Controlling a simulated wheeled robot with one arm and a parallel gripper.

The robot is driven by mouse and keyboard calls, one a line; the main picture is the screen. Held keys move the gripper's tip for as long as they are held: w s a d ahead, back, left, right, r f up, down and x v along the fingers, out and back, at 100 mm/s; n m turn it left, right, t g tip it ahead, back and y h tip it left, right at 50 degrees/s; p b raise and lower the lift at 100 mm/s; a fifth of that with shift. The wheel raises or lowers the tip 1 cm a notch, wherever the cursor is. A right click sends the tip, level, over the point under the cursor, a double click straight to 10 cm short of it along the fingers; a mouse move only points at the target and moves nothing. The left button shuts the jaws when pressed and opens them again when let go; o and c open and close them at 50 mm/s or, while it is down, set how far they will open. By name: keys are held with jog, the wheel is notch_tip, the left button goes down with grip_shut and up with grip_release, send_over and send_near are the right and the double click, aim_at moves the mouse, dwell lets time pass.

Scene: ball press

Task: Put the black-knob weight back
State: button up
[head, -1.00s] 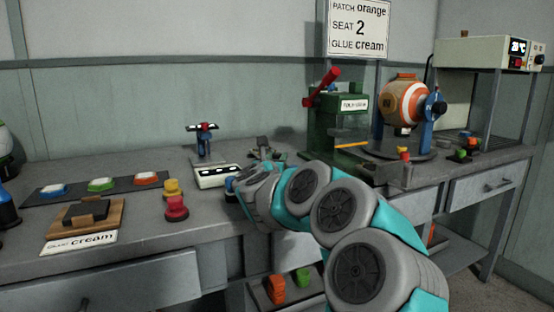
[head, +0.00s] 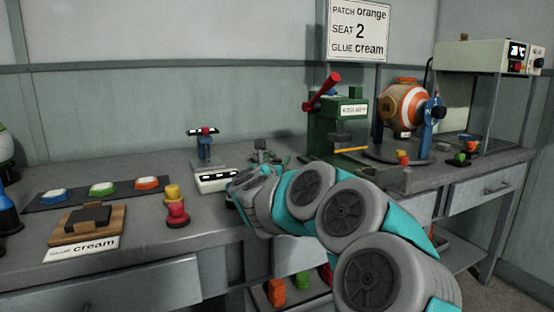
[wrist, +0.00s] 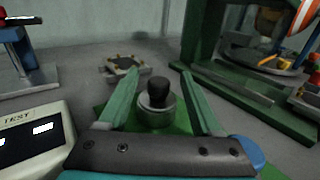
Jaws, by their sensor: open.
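In the wrist view the black-knob weight (wrist: 158,98), a short grey metal cylinder with a dark rounded knob, stands upright on a green surface (wrist: 182,122). My gripper (wrist: 160,74) is open, with one green finger on each side of the weight. Gaps show between the fingers and the weight, and I see no contact. In the head view my arm covers the gripper and I cannot make out the weight.
A white box marked TEST (wrist: 35,140) is close on the left; it also shows in the head view (head: 217,181). A small dark plate fixture (wrist: 124,67) lies behind the weight. The green press (head: 335,125) stands to the right.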

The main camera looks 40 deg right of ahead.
jog(key=b+v, duration=0.1)
jog(key=v, duration=0.9)
